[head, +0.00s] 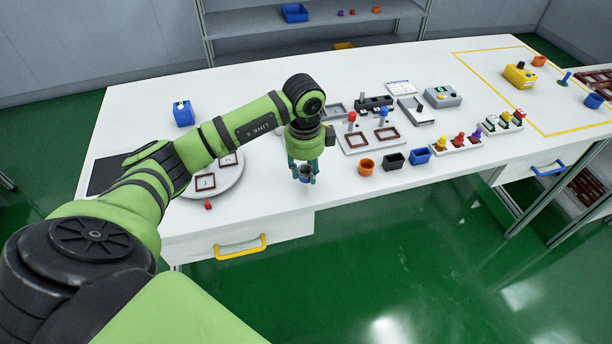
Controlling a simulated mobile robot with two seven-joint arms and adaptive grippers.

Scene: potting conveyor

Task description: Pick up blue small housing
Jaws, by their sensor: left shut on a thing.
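My left gripper (304,174) points down over the front edge of the white table. It is shut on a small cup-like housing (305,175), which looks dark grey-blue; the fingers cover much of it and its exact colour is hard to tell. I cannot tell whether it touches the table. A blue square-looking housing (419,156) stands to the right along the front edge, beside a black one (393,161) and an orange round one (367,166). Another blue cup (594,100) is at the far right. My right gripper is not in view.
Behind the gripper lies a plate with dark red frames (372,138). Small coloured parts (459,138) stand on a white strip to the right. A round white plate (229,183) is left, partly behind my arm.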

